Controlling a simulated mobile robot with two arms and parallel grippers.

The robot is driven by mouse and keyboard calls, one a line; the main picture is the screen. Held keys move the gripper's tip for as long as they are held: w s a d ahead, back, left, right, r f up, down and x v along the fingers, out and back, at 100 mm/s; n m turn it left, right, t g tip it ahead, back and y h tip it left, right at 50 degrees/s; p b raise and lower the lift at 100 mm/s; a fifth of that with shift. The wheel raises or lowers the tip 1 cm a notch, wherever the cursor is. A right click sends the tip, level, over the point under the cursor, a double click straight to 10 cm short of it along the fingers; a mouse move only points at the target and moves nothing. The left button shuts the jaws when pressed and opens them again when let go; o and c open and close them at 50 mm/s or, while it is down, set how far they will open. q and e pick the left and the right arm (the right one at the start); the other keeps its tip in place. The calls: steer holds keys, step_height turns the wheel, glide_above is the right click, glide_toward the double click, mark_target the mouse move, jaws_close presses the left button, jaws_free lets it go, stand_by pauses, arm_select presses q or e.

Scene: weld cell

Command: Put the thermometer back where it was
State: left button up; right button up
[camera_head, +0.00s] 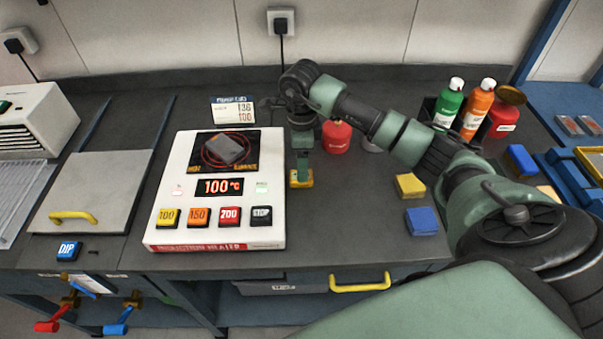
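My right arm reaches in from the right, and its gripper (302,150) points down just right of the induction heater (216,240). Right below it is a small yellow item with a green upright part (301,179), touching or almost touching the gripper. I cannot tell whether this is the thermometer or whether the fingers are closed on it. No other thing is clearly a thermometer. The heater's display reads 100 °C, and a dark grey block (225,149) lies tilted on its coil plate. My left gripper is not in view.
A small sign (232,111) stands behind the heater. A red can (336,136) is behind my gripper. Yellow (409,186) and blue (422,221) blocks lie to the right. Green (448,104) and orange (475,109) bottles stand farther back.

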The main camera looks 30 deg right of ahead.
step_height(320, 180, up, 7)
steer(key=b, duration=0.1)
steer(key=shift+r+b, duration=0.15)
steer(key=shift+b, duration=0.15)
stand_by(2.0)
